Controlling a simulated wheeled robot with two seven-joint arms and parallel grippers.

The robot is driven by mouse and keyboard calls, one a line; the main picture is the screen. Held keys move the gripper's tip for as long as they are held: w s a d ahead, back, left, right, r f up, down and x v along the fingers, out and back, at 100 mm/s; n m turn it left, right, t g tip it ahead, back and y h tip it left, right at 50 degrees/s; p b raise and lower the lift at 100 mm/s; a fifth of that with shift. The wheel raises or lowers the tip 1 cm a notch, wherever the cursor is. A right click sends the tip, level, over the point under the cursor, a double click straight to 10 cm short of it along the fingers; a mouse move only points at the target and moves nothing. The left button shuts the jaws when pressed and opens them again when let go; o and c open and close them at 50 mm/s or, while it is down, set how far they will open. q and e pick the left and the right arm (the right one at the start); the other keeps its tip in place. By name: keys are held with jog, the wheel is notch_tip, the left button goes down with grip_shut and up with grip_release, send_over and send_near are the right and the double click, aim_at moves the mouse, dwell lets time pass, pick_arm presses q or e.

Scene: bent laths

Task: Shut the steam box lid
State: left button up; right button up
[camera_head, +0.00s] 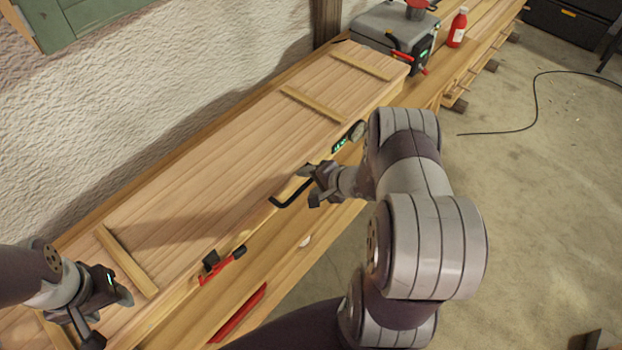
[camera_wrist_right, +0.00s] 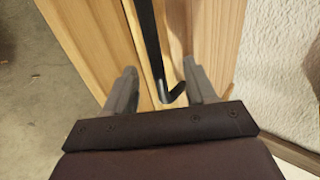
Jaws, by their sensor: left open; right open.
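The steam box lid (camera_head: 210,165) is a long pale wooden panel with cross battens, lying over the long wooden box (camera_head: 265,262) by the wall. I cannot tell whether any gap is left under it. A black bar handle (camera_head: 290,195) is on its front edge; it also shows in the right wrist view (camera_wrist_right: 150,45). My right gripper (camera_head: 312,185) is open at the handle's right end. In the wrist view its fingers stand on either side of the handle, not closed on it. My left gripper (camera_head: 110,318) is open above the lid's near left end.
A grey steam unit (camera_head: 395,30) and a red bottle (camera_head: 457,27) stand beyond. A cable (camera_head: 535,95) lies on the open floor.

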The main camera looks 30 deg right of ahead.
jog(key=p+v, duration=0.4)
jog(key=v, duration=0.4)
jog(key=shift+a, duration=0.1)
jog(key=s+d+r+p, duration=0.1)
jog(key=s+d, duration=0.1)
jog(key=s, duration=0.4)
jog(key=s+d+r+p, duration=0.1)
jog(key=s+d, duration=0.2)
jog(key=s, duration=0.4)
